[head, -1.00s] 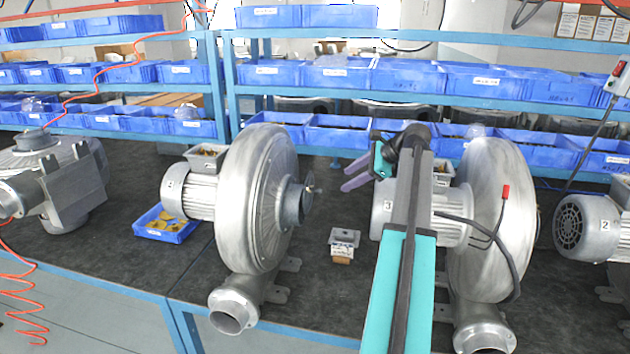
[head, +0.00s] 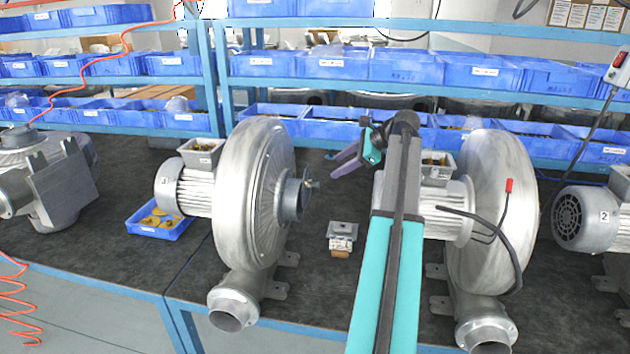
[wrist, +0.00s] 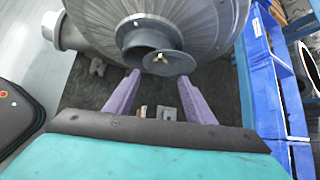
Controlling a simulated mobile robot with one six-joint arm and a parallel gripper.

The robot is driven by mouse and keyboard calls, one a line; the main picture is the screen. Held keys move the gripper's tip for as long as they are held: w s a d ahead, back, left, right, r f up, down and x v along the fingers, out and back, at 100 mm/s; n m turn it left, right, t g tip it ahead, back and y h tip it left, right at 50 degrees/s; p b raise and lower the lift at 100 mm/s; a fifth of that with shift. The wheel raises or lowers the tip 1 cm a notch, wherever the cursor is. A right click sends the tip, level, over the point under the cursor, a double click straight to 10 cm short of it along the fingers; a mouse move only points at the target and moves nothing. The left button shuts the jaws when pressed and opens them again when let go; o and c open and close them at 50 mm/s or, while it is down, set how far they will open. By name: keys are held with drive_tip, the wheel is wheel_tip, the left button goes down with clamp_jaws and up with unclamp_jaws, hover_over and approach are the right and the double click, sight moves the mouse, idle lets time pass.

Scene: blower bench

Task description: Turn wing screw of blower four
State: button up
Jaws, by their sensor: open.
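The blower that my gripper faces has a large silver housing (head: 252,195). The number on its motor is too small to read surely. A round inlet pipe (head: 294,201) with a disc sticks out on its right side. The small wing screw (head: 312,184) stands on that disc; in the wrist view the wing screw (wrist: 161,57) is brass-coloured, at the disc's middle. My gripper (head: 334,165) is open and empty, right of the disc and a little higher. In the wrist view, its purple fingers (wrist: 159,77) frame the disc from below, with a gap between them and the screw.
Another blower (head: 492,210) stands right of my arm. A small grey box (head: 343,229) sits on the dark bench between the blowers. A blue bin (head: 150,231) with yellow parts lies left of the faced blower. Racks of blue bins (head: 333,65) line the back.

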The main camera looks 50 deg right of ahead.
sight(309, 184)
drive_tip(key=shift+p+x, duration=2.25)
drive_tip(key=shift+x, duration=4.15)
drive_tip(key=c, duration=1)
drive_tip(key=shift+a, duration=0.3)
drive_tip(key=shift+c, duration=0.3)
drive_tip(key=shift+d+f, duration=0.1)
drive_tip(key=shift+d, duration=0.1)
